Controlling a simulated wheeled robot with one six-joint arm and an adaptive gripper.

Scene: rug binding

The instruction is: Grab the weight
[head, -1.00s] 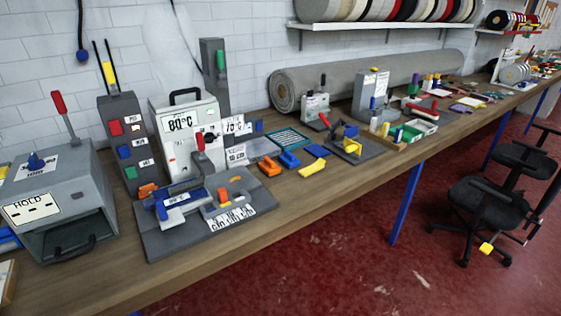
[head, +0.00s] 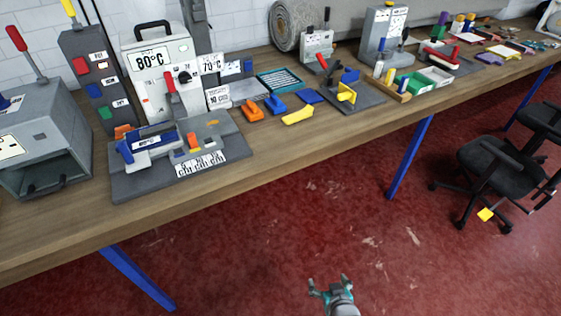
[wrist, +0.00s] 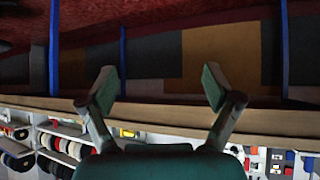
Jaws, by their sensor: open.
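My gripper (head: 329,283) is at the bottom of the head view, over the red floor, in front of the bench and apart from it. In the wrist view my gripper (wrist: 158,84) has its two green-padded fingers spread, with nothing between them. I cannot tell which thing is the weight. Small coloured pieces lie on the bench: an orange piece (head: 252,111), a blue piece (head: 275,104) and a yellow piece (head: 298,116) near the front edge.
The wooden bench (head: 245,175) runs across the head view on blue legs (head: 411,157). A grey press with a ruler plate (head: 128,186) stands left of the pieces, a grey box (head: 52,140) further left. A black chair (head: 490,160) stands at right. Open floor surrounds my gripper.

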